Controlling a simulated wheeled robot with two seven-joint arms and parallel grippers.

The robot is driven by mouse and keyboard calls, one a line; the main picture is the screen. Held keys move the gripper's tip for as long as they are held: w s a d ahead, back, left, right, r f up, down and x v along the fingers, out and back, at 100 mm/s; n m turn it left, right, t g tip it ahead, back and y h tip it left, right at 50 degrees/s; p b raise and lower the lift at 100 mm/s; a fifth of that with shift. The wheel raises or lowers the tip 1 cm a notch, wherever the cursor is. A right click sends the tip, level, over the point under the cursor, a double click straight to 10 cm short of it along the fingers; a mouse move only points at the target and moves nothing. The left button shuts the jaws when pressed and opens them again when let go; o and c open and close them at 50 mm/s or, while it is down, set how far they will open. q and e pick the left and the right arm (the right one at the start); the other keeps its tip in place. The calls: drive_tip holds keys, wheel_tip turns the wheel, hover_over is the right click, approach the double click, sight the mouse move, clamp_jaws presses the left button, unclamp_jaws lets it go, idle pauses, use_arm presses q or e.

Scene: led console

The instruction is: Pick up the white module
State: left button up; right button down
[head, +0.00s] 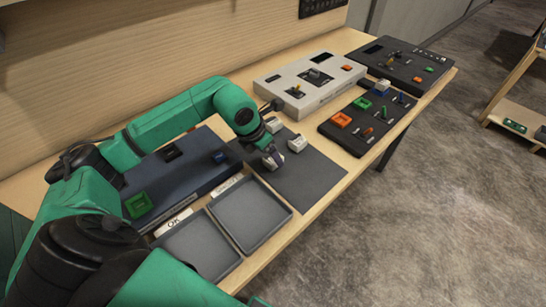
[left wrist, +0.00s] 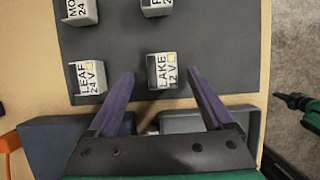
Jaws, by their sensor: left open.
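Several white modules with printed labels stand on a dark grey mat (head: 310,180). In the left wrist view, one marked LAKE 12 V (left wrist: 163,72) lies between or just beyond my fingertips, with no visible grip on it. One marked LEAF 24 V (left wrist: 88,78) is left of it, and two more (left wrist: 82,10) (left wrist: 157,7) are cut by the top edge. The head view shows two white modules (head: 273,124) (head: 297,143) beside my left gripper (head: 273,160); the arm hides others. My left gripper (left wrist: 160,76) is open, its purple fingers pointing at the mat.
Two grey trays (head: 243,246) (head: 289,212) stand in front of the mat; one label reads OK. A blue-grey console (head: 180,190) is left, a white console (head: 315,100) and dark panels (head: 350,148) (head: 432,57) behind. The table edge is close on the right.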

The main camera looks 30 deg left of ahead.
use_arm(q)
drive_tip(key=p+x, duration=0.1)
drive_tip(key=x, duration=0.2)
drive_tip(key=shift+d+f, duration=0.1)
drive_tip(key=shift+d, duration=0.1)
drive_tip(key=shift+a, duration=0.1)
drive_tip(key=c, duration=1.1)
clamp_jaws()
